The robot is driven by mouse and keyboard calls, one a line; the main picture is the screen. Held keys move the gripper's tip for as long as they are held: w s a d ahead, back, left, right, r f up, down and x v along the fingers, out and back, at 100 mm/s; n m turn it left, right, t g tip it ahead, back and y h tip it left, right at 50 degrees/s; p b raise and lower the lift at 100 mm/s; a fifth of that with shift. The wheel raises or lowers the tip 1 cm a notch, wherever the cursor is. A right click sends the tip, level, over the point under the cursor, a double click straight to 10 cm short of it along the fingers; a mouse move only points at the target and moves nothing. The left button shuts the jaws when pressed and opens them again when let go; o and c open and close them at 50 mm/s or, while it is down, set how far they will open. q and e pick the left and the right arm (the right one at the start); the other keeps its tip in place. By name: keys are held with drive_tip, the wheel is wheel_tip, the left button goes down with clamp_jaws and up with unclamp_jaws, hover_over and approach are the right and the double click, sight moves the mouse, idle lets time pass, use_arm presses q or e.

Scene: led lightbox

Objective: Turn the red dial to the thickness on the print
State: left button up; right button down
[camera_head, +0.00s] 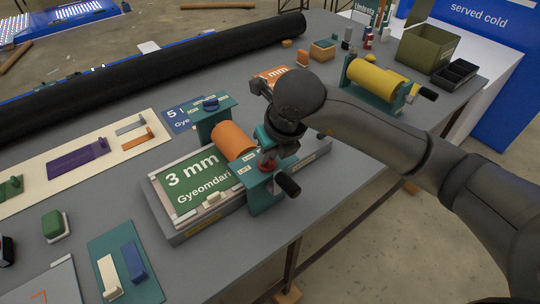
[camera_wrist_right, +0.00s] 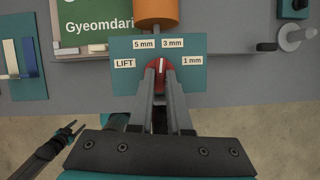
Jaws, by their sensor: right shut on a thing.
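The red dial (camera_wrist_right: 158,66) is on the teal end plate (camera_wrist_right: 118,80) of a small press; it also shows in the head view (camera_head: 266,162). My right gripper (camera_wrist_right: 163,82) is shut on the dial. Its white mark points upward, near the gap between the 5 mm and 3 mm labels, slightly toward 3 mm. LIFT is at the left and 1 mm at the right. The green print (camera_head: 190,180) on the press bed reads "3 mm Gyeomdari". My left gripper (camera_wrist_right: 76,129) shows small at the lower left of the right wrist view, its fingers apart and empty.
An orange roller (camera_head: 233,141) lies across the press, with a black-handled crank (camera_head: 288,185) at its near side. A second press with a yellow roller (camera_head: 372,77) stands at the back right. A long black roll (camera_head: 150,75) lies along the table's far side.

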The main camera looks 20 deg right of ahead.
drive_tip(key=shift+a+m+h+b, duration=0.1)
drive_tip(key=shift+m+h+b, duration=0.35)
drive_tip(key=shift+m, duration=1.15)
drive_tip(key=c, duration=0.9)
unclamp_jaws()
drive_tip(key=shift+o, duration=0.2)
drive_tip(key=shift+r, duration=0.1)
drive_tip(key=p+v, duration=0.2)
drive_tip(key=v, duration=1.3)
drive_tip(key=shift+a, duration=0.2)
drive_tip(key=shift+s, duration=0.15)
